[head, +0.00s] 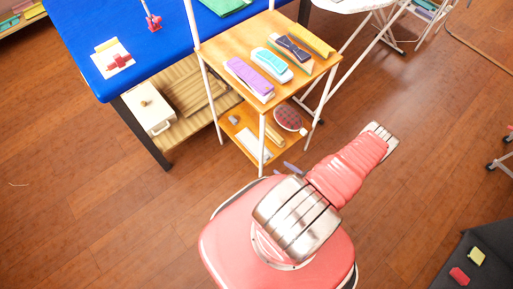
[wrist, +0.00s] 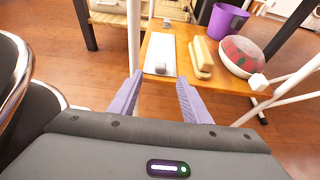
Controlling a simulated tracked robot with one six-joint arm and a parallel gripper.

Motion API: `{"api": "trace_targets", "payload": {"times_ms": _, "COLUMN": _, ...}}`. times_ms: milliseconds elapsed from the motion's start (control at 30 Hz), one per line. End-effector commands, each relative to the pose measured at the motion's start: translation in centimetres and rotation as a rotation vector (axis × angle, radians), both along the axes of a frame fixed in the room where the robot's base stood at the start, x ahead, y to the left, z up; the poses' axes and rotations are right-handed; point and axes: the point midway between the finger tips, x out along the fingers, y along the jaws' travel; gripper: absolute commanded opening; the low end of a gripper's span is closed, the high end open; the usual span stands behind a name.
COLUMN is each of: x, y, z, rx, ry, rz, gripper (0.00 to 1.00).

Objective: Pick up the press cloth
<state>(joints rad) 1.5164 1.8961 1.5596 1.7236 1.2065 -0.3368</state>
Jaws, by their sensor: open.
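A flat white rectangle, which looks like the press cloth (wrist: 161,48), lies on the lower shelf; I cannot be sure that it is cloth. A small grey piece (wrist: 160,68) sits on or against its near end. It also shows in the head view (head: 253,144), behind a shelf leg. My gripper (wrist: 158,79) is open, its two lilac fingers apart with nothing between them. The fingertips point at the shelf's near edge, short of the white piece. In the head view only bits of my gripper (head: 285,168) show beside my arm.
The wooden lower shelf (wrist: 220,101) also holds a tan block (wrist: 201,54), a red and green rounded cushion (wrist: 243,55) and a purple mug (wrist: 227,20). A white leg (wrist: 134,35) rises at its left corner. Several coloured items, including a purple one (head: 249,78), lie on the upper shelf (head: 228,42).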

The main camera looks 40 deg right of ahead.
Motion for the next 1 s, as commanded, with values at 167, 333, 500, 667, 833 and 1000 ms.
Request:
{"api": "trace_targets", "payload": {"times_ms": 167, "x": 1.6, "y": 0.2, "z": -0.7, "rx": 0.000, "ry": 0.000, "rz": 0.004, "gripper": 0.44}}
{"api": "trace_targets", "payload": {"times_ms": 333, "x": 3.0, "y": 0.1, "z": -1.3, "rx": -0.001, "ry": 0.000, "rz": 0.004, "gripper": 0.44}}
{"api": "trace_targets", "payload": {"times_ms": 500, "x": 4.5, "y": 0.3, "z": -1.9, "rx": -0.001, "ry": 0.000, "rz": 0.005, "gripper": 0.44}}
{"api": "trace_targets", "payload": {"times_ms": 667, "x": 5.8, "y": 0.3, "z": -2.5, "rx": 0.000, "ry": 0.001, "rz": 0.003, "gripper": 0.44}}
{"api": "trace_targets", "payload": {"times_ms": 833, "x": 6.9, "y": 0.2, "z": -2.9, "rx": -0.001, "ry": 0.000, "rz": 0.003, "gripper": 0.44}}
{"api": "trace_targets", "payload": {"times_ms": 1000, "x": 7.0, "y": 0.2, "z": -3.0, "rx": 0.000, "ry": 0.000, "rz": 0.000, "gripper": 0.44}}
